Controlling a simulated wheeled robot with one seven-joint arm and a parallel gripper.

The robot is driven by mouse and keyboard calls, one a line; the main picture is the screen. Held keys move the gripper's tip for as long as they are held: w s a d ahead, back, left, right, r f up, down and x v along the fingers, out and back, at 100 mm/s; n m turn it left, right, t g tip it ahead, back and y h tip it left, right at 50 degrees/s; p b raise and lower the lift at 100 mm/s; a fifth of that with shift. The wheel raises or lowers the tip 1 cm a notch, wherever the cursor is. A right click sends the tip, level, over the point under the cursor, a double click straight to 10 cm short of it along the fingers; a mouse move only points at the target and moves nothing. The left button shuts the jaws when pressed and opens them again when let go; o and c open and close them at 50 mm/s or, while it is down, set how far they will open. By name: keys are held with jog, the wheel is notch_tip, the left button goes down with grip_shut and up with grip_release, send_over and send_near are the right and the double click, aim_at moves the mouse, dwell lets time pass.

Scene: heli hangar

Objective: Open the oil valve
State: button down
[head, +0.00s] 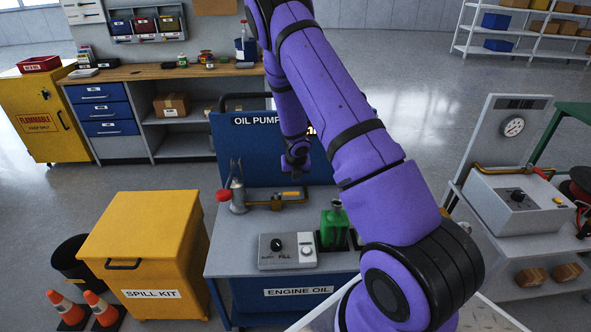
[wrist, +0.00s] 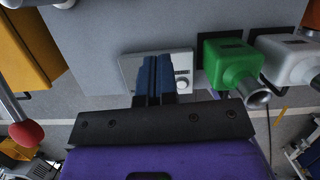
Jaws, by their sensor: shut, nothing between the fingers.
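The oil valve shows in the head view as a brass pipe fitting with a yellow lever (head: 291,195), on top of the blue-and-grey oil pump bench (head: 228,253). The lever lies roughly level along the pipe. My gripper (head: 297,172) hangs above and behind the valve, partly dark in the head view. In the wrist view my gripper (wrist: 154,62) has its blue fingers shut with nothing between them, in front of the control box (wrist: 184,66). The valve is not clearly seen in the wrist view.
A hand pump with a red knob (head: 223,195) stands left of the valve. The control box with knobs (head: 287,251) and a green can (head: 333,228) sit at the bench front. A white can (wrist: 290,58) stands beside the green one. A yellow spill kit (head: 150,240) is left.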

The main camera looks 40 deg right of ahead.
jog(key=v, duration=0.4)
jog(key=shift+r, duration=0.1)
dwell(0.5)
notch_tip(320, 180, up, 17)
jog(key=a+m+t+h, duration=0.2)
jog(key=m, duration=0.6)
jog(key=s+a+r+m+t+h, duration=0.1)
jog(key=s+a+r+m, duration=0.1)
jog(key=s+r+m, duration=0.3)
jog(key=s+a+r+m, duration=0.1)
jog(key=r+m, duration=0.2)
jog(key=r, duration=0.5)
jog(key=s+a+r+m+y, duration=0.1)
jog(key=s+a+r+m, duration=0.2)
jog(key=s, duration=0.6)
jog(key=s+a+r+m+y, duration=0.2)
jog(key=s+a+r+m, duration=0.2)
jog(key=s, duration=0.5)
jog(key=s+a+r+m+y, duration=0.1)
jog(key=s+a+r+m, duration=0.2)
jog(key=s+a+m, duration=0.3)
jog(key=s+a, duration=0.2)
jog(key=s, duration=0.2)
jog(key=shift+a+r+m+g+y, duration=0.25)
jog(key=shift+r+m+g+y, duration=0.05)
jog(key=shift+m+g+y, duration=0.1)
